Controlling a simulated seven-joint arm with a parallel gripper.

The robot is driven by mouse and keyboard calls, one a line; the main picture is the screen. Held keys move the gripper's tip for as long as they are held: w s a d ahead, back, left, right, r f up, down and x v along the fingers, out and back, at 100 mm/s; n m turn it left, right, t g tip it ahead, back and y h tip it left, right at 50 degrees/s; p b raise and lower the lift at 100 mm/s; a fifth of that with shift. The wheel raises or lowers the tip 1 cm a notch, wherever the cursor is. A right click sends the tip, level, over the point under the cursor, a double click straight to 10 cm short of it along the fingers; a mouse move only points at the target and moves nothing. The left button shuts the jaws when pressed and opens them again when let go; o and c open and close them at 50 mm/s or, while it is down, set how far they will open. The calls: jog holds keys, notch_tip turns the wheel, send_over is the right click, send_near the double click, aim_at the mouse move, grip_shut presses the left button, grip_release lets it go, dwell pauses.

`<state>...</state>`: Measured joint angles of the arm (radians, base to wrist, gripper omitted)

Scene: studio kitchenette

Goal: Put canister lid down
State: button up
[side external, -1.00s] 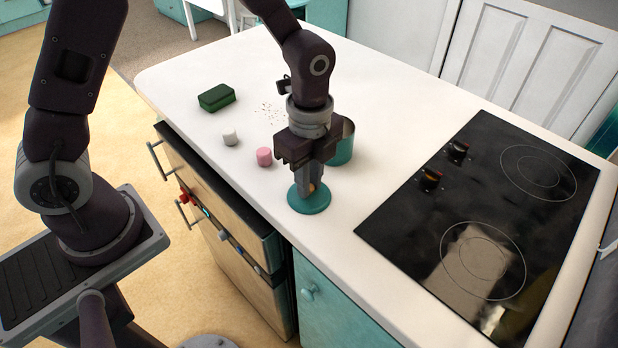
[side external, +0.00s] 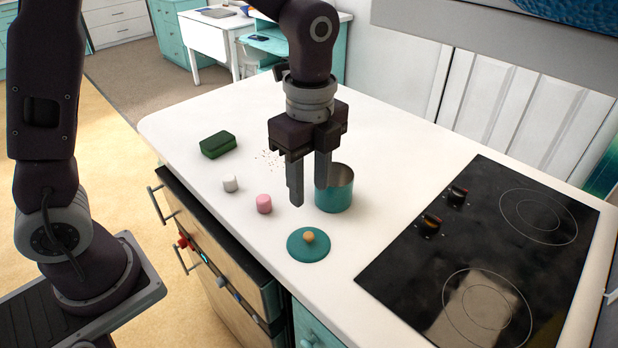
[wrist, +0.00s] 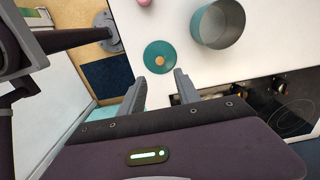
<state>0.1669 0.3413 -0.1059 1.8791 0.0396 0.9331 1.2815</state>
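The teal canister lid (side external: 297,251) with its round wooden knob lies flat on the white counter, knob up, near the front edge. It also shows in the wrist view (wrist: 151,51). The open teal canister (side external: 334,198) stands upright just behind it, empty as far as the wrist view (wrist: 206,30) shows. My gripper (side external: 309,196) is raised above the counter, over the area behind the lid. Its two fingers are spread with nothing between them. In the wrist view the fingers (wrist: 161,86) are apart, and the lid is clear of both.
A pink marshmallow-like piece (side external: 264,204), a white one (side external: 230,183) and a green sponge-like block (side external: 217,145) sit left on the counter. Small crumbs lie near the block. A black cooktop (side external: 480,250) is to the right. The front drawer stands partly open.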

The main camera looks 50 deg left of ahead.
jog(key=shift+r, duration=0.6)
jog(key=s+a+r+n+t, duration=0.3)
jog(key=s+a+r+n, duration=0.1)
jog(key=s+n, duration=0.4)
jog(key=s+a+r+n+t, duration=0.2)
jog(key=s+a+r+n, duration=0.2)
jog(key=s+n, duration=0.5)
jog(key=shift+s+a+n+t, duration=0.2)
jog(key=shift+s+n+t, duration=0.1)
jog(key=shift+n+t, duration=0.15)
